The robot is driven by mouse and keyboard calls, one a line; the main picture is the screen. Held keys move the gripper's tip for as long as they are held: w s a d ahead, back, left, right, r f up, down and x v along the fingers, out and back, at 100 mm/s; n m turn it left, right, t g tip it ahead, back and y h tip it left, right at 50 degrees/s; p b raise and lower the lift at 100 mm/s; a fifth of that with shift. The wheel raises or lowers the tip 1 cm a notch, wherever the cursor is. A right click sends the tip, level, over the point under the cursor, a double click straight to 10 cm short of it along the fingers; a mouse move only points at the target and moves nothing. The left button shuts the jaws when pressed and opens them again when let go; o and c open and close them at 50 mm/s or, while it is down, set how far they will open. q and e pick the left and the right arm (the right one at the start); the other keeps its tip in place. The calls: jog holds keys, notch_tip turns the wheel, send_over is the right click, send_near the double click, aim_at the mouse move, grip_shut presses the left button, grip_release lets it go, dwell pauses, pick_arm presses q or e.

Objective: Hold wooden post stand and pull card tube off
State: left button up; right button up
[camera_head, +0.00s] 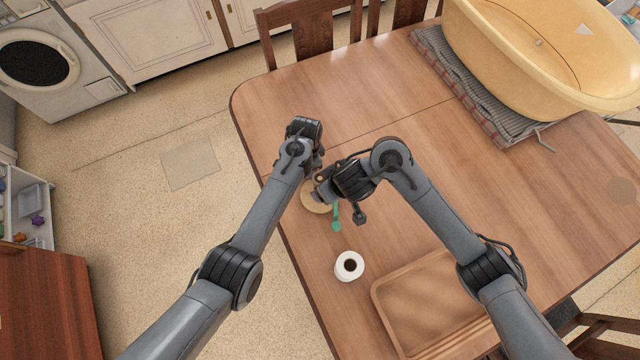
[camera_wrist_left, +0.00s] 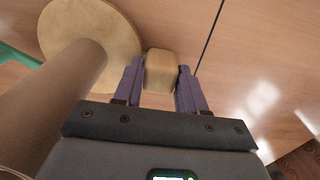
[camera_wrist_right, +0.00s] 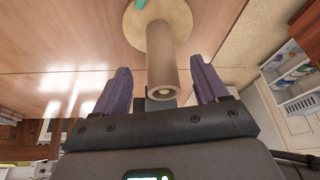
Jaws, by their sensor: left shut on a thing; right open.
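The wooden post stand has a round pale base (camera_head: 313,200) on the table, partly hidden by my arms in the head view. The base (camera_wrist_left: 115,30) has a wooden block grip (camera_wrist_left: 160,72) at its side. My left gripper (camera_wrist_left: 160,80) is shut on that block, one finger on each side. The card tube (camera_wrist_right: 162,60) is a brown cylinder on the post, with the post end showing inside its mouth. My right gripper (camera_wrist_right: 162,85) is open, with its fingers apart on either side of the tube and gaps visible. The tube also shows in the left wrist view (camera_wrist_left: 50,100).
A green object (camera_head: 336,221) lies beside the base. A yellow tub (camera_head: 540,60) rests on a mat at the back right. The table's middle is clear.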

jog(key=shift+x, duration=2.9)
jog(key=shift+c, duration=0.5)
